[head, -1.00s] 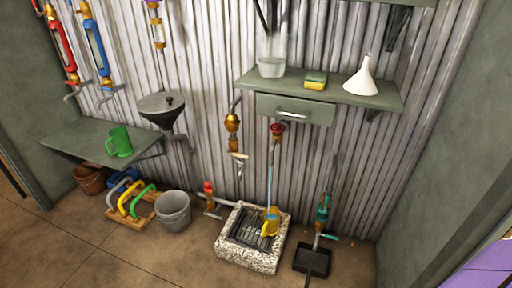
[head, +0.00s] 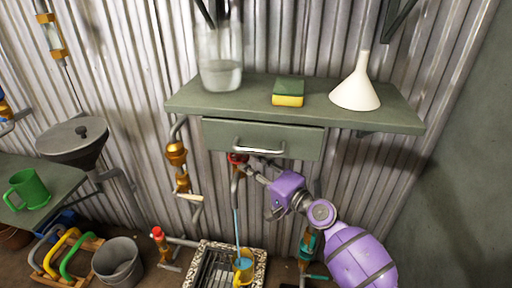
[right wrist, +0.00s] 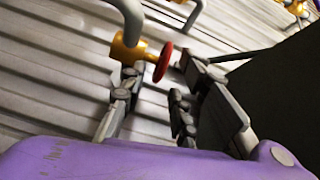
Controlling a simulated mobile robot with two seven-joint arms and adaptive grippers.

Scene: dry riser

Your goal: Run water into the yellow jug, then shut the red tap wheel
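The red tap wheel (head: 236,158) is on the wall pipe below the drawer. A blue stream of water (head: 237,226) falls from its spout into the yellow jug (head: 243,270), which stands on the drain grate. My right gripper (head: 250,169) is at the wheel and partly covers it. In the right wrist view the red wheel (right wrist: 163,62) shows edge-on between the spread fingertips of my right gripper (right wrist: 158,76), beside the brass valve body (right wrist: 127,48). The fingers look open; contact with the wheel is unclear. My left gripper is not in view.
The drawer (head: 262,138) and the shelf (head: 190,102) lie just above my right gripper. The shelf holds a glass vessel (head: 220,75), a sponge (head: 288,93) and a white funnel (head: 357,85). The stone-edged drain (head: 259,270) lies below. A grey bucket (head: 118,262) stands left.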

